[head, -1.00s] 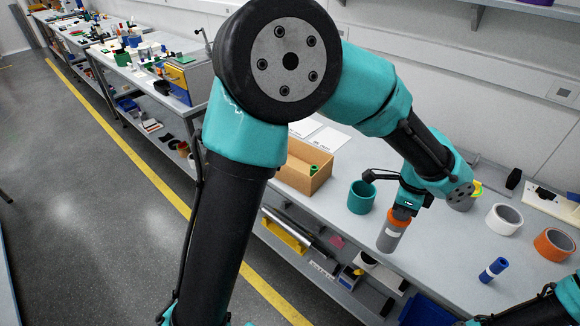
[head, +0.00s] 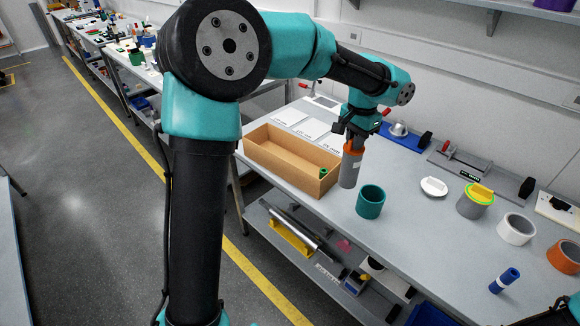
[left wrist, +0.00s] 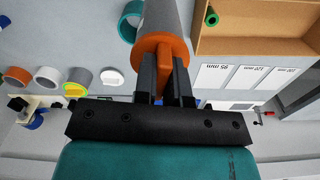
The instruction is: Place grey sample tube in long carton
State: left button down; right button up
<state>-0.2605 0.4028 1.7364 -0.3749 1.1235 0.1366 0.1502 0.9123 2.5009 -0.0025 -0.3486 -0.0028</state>
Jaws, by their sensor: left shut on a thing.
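The grey sample tube (head: 349,170) has an orange cap and a pale label. My left gripper (head: 354,139) is shut on its cap end, and the tube hangs upright beside the right end of the long carton (head: 280,161). The carton is open-topped brown cardboard, with a small green item (head: 323,173) inside at its right end. In the left wrist view the orange cap (left wrist: 163,48) is between my fingers, and the carton (left wrist: 240,47) is at the upper right.
A teal cup (head: 370,202) stands just right of the tube. A grey ring with a yellow item (head: 475,202), a white ring (head: 515,229), an orange ring (head: 563,254) and a blue tube (head: 504,280) are further right. White sheets (head: 310,128) lie behind the carton.

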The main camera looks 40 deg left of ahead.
pick_arm(q)
jog(key=w+a+r+m, duration=0.1)
jog(key=w+a+m, duration=0.2)
jog(key=a+m, duration=0.4)
jog(key=w+a+r+m, duration=0.2)
jog(key=a+m, duration=0.6)
jog(key=a, duration=0.5)
jog(key=shift+w+r, duration=0.2)
jog(key=shift+w, duration=0.5)
jog(key=shift+d+f, duration=0.1)
notch_tip(320, 180, down, 13)
jog(key=shift+f, duration=2.4)
